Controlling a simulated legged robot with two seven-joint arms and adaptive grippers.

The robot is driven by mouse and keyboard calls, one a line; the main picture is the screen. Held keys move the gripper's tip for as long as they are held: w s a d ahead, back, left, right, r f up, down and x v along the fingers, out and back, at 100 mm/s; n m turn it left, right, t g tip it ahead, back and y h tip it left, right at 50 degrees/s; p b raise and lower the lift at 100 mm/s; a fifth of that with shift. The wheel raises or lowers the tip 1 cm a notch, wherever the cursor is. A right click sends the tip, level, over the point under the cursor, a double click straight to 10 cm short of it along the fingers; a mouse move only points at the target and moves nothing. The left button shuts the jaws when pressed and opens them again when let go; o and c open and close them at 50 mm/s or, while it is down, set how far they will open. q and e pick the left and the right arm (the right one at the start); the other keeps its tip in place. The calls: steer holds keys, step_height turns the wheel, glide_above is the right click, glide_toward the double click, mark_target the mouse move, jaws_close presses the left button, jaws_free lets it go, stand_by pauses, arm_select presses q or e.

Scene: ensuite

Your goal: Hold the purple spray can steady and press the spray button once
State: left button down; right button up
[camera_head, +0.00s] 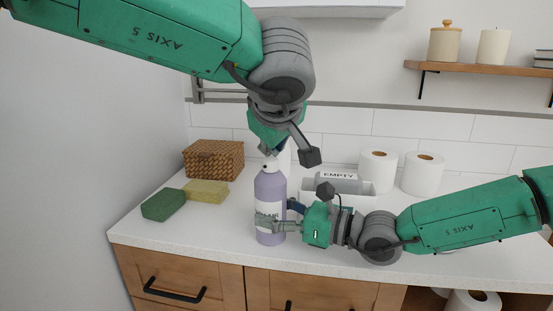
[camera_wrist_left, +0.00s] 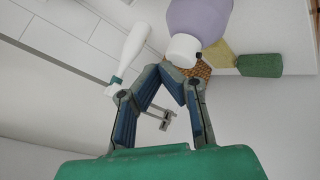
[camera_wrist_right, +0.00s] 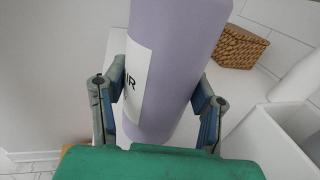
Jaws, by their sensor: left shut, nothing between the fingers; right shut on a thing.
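The purple spray can (camera_head: 270,190) stands upright on the white counter, with a white label and a white top (camera_head: 271,163). My right gripper (camera_head: 268,225) is shut around the can's lower body; in the right wrist view its fingers flank the purple can (camera_wrist_right: 178,50). My left gripper (camera_head: 268,150) points down just above the can's top. In the left wrist view its fingertips (camera_wrist_left: 173,68) are together and empty, right beside the white top (camera_wrist_left: 184,48). Whether they touch it I cannot tell.
A wicker box (camera_head: 213,159), a yellow sponge (camera_head: 207,191) and a green sponge (camera_head: 163,204) lie left of the can. Behind it on the right are a white bin marked EMPTY (camera_head: 339,175) and paper rolls (camera_head: 377,170). The counter's front edge is close to the can.

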mark_target(276, 159)
arm_select(q)
steer(key=shift+f, duration=0.5)
stand_by(0.6)
steer(key=shift+r, duration=0.95)
steer(key=shift+r, duration=2.5)
arm_select(e)
steer(key=o, duration=1.4)
